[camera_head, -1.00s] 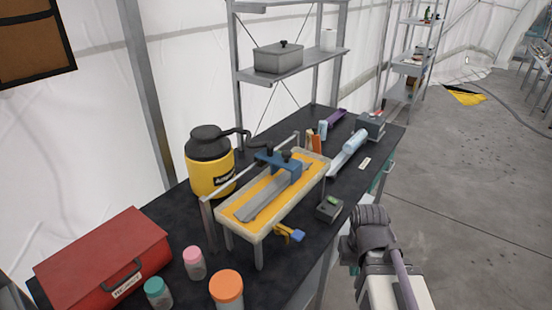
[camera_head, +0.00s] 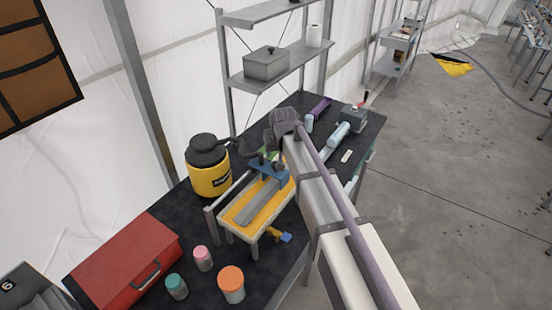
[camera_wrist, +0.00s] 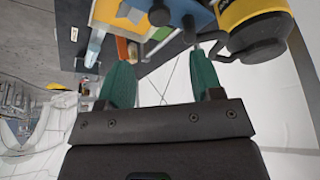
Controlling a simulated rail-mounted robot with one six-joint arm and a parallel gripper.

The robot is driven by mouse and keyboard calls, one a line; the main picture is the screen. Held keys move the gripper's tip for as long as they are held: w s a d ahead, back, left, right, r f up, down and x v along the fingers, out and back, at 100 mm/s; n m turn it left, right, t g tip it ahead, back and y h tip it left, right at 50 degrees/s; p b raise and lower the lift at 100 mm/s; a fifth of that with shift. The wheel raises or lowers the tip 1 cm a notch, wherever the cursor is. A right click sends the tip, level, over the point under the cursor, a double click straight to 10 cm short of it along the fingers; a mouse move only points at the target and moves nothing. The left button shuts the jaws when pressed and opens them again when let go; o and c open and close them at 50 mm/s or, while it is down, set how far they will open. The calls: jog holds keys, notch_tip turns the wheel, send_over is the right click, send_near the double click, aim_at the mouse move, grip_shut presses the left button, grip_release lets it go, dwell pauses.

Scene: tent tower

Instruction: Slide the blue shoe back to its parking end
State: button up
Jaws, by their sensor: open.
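The blue shoe (camera_head: 268,171) sits across the tray-like stand (camera_head: 222,223) with the yellow bed, over a long grey bar (camera_head: 258,204). Its dark knobs show at the top of the wrist view beside its blue body (camera_wrist: 192,14). My gripper (camera_head: 266,154) is over the bench by the far side of the shoe, partly hidden by my own arm. In the wrist view my gripper (camera_wrist: 162,68) has its two green fingers spread with nothing between them. I cannot tell whether a finger touches the shoe.
A yellow jug with a black top (camera_head: 209,176) and hose stands close behind the stand. A red case (camera_head: 125,262) and several lidded jars, including an orange-lidded one (camera_head: 231,284), are at the near end. A shelf rack (camera_head: 270,86) rises behind the bench.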

jog(key=b, duration=1)
send_near(268, 169)
jog(key=f, duration=0.1)
jog(key=w+d+f, duration=0.1)
jog(key=f, duration=0.1)
jog(key=w+d+f, duration=0.1)
jog(key=f, duration=0.1)
jog(key=shift+w+f, duration=0.15)
jog(key=shift+w, duration=0.1)
jog(key=shift+p, duration=0.4)
grip_shut()
